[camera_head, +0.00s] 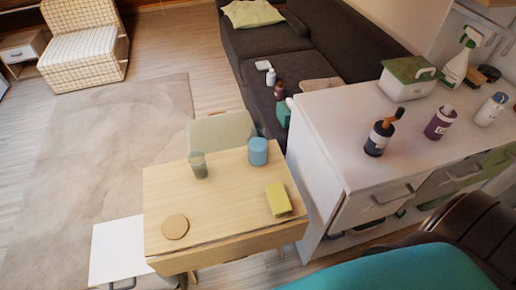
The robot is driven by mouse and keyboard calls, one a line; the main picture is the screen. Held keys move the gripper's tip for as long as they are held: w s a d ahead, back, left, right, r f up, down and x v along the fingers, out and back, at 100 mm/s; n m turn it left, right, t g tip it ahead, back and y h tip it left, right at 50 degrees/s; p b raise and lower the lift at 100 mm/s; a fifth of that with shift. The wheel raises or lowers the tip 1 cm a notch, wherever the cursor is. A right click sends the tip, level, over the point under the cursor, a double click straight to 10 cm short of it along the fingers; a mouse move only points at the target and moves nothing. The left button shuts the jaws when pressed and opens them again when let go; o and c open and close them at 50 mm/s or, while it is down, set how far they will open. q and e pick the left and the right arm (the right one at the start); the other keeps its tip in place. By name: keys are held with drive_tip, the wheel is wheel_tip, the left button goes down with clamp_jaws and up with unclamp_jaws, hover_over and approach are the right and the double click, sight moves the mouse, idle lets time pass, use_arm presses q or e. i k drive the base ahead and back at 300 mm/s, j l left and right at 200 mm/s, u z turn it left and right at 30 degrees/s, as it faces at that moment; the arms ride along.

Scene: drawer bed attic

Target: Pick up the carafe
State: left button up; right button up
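A small wooden table (222,215) stands in the middle front. On its back left stands a grey-green, see-through glass vessel (198,166), upright, which may be the carafe. To its right, near the back edge, stands a blue cylindrical vessel (258,152), also upright. I cannot tell for certain which of the two is the carafe. The vessels stand apart, and nothing touches them from above. Neither of my grippers shows in the head view.
A yellow block (279,199) and a round wooden disc (175,227) lie on the table. A white drawer cabinet (335,130) with several bottles stands to the right. A dark sofa (285,45) is behind. A teal surface (410,272) fills the bottom right. The rug (110,140) at left is clear.

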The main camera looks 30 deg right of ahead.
sight(257, 141)
drive_tip(key=j+z, duration=0.25)
drive_tip(key=j, duration=0.4)
drive_tip(key=j+z, duration=0.3)
drive_tip(key=j, duration=0.3)
